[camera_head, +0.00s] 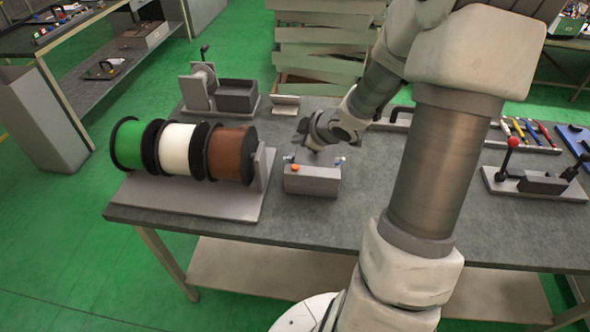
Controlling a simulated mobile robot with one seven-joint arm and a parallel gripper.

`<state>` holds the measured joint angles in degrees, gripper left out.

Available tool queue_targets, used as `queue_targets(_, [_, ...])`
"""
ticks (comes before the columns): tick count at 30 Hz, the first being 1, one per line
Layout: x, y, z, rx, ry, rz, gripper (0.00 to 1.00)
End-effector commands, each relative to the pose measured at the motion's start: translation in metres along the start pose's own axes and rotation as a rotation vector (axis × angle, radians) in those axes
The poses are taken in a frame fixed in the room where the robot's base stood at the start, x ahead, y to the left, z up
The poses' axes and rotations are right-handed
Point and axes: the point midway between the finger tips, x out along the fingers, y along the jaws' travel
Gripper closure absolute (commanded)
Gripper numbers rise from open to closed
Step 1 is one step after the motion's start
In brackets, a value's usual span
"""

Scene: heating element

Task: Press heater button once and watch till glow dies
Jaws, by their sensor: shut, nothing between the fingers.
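The heater (312,181) is a small grey box near the front edge of the table, right of the wire spools. An orange-red button (295,167) shows at the left of its top. Small posts stand at the two top ends of the box. I cannot make out a glowing wire between them. My gripper (313,153) is shut and empty, just behind and above the box. Its fingertips are small and partly dark, and I cannot tell whether they touch anything.
Green, white and brown spools stand on a base (190,198) to the left. A crank device with a dark bin (237,95) stands behind. A red-knobbed lever fixture (535,184) is at the right, with a tool tray (528,137) behind it. Bare table (330,224) lies in front.

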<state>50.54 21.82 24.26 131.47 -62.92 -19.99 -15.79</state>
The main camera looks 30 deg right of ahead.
Motion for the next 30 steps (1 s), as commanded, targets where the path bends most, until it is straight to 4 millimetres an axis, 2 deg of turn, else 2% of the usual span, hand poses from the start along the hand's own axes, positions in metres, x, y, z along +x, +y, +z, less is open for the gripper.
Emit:
queue_targets(1, [0.008, -0.006, 0.006, 0.000, 0.000, 0.000, 1.00])
queue_targets(15, [0.045, -0.032, 0.032, 0.000, 0.000, 0.000, 1.00])
queue_targets(30, [0.048, -0.035, 0.035, 0.000, 0.000, 0.000, 1.00])
